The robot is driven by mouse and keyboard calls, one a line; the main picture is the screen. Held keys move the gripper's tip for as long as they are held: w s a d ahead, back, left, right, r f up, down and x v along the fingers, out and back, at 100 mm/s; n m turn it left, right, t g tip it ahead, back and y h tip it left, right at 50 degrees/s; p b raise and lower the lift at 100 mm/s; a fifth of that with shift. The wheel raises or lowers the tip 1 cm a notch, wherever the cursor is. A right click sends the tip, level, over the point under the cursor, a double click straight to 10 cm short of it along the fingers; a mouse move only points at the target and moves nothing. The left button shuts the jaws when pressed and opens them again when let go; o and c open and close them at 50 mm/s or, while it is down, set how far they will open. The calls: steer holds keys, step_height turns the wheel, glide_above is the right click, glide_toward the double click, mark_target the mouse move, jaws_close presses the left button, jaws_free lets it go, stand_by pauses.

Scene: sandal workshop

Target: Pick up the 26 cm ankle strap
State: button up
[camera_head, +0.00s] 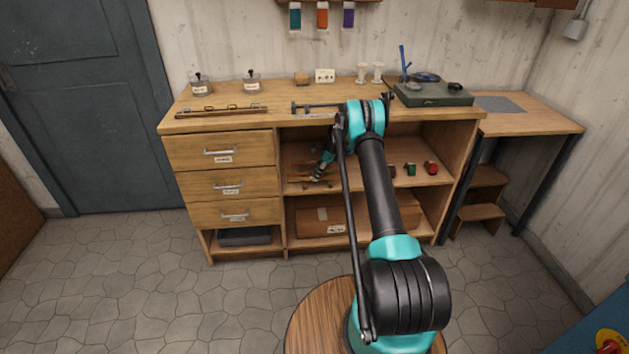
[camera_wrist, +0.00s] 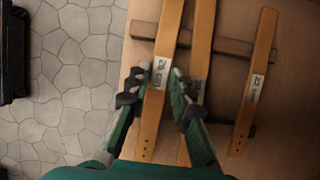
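Several tan straps lie side by side across a dark rack in the wrist view. The left strap, the 26 cm ankle strap (camera_wrist: 150,122), has a white label that seems to read 26 cm. My gripper (camera_wrist: 158,77) is open, with one green finger on each side of this strap near its label. I cannot tell whether either finger touches it. The middle strap (camera_wrist: 202,40) has a label partly hidden by the right finger. The right strap (camera_wrist: 244,117) is labelled 22 cm. In the head view my gripper (camera_head: 320,174) reaches into the bench's upper shelf, where the straps are small.
The workbench (camera_head: 285,122) has drawers on the left and a shelf board above my gripper. Green and red items (camera_head: 410,169) stand to the right on the same shelf. A cardboard box (camera_head: 318,219) sits on the shelf below.

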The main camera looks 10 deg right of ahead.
steer(key=shift+c, duration=0.8)
steer(key=shift+r, duration=0.15)
